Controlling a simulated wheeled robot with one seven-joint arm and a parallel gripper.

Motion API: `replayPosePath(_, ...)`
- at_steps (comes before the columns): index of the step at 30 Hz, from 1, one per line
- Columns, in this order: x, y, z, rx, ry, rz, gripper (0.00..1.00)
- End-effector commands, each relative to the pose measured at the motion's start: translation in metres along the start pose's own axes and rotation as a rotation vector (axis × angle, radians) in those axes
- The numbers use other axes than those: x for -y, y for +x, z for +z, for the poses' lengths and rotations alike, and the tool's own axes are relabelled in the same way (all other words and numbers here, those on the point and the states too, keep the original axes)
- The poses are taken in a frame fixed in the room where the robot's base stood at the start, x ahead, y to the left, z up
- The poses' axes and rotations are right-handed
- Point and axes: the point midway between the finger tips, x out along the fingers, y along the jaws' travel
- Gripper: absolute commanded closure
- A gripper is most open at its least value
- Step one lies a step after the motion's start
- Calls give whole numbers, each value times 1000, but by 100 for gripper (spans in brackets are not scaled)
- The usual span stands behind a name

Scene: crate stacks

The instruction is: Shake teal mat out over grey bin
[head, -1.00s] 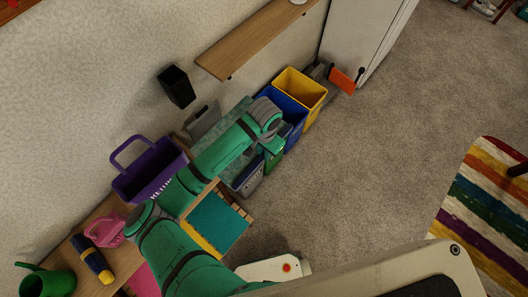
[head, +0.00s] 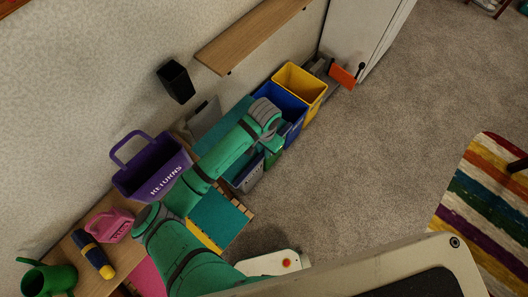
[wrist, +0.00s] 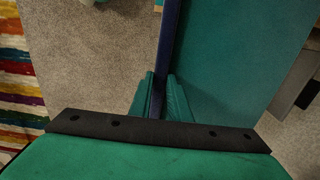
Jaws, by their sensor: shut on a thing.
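In the wrist view my gripper (wrist: 159,96) is shut on the dark blue edge of the teal mat (wrist: 225,55). The mat's plain teal face spreads to the right of the fingers. In the head view the teal mat (head: 222,128) shows behind my forearm, up near the wall; my arm hides part of it and my gripper. The grey bin (head: 249,176) stands below the mat in the picture, partly covered by my arm. I cannot tell whether the mat touches it.
A blue bin (head: 291,112) and a yellow bin (head: 311,82) stand in the row beyond. A purple returns basket (head: 150,172) is at left. Another flat teal piece (head: 217,217) lies nearer. A wooden shelf (head: 250,32) juts from the wall. Carpet at right is open.

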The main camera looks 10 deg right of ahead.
Motion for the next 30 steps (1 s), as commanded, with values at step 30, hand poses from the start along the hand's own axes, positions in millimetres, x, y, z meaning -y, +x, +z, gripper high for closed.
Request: replayPosePath(30,0,35,0,-1,1,0,100)
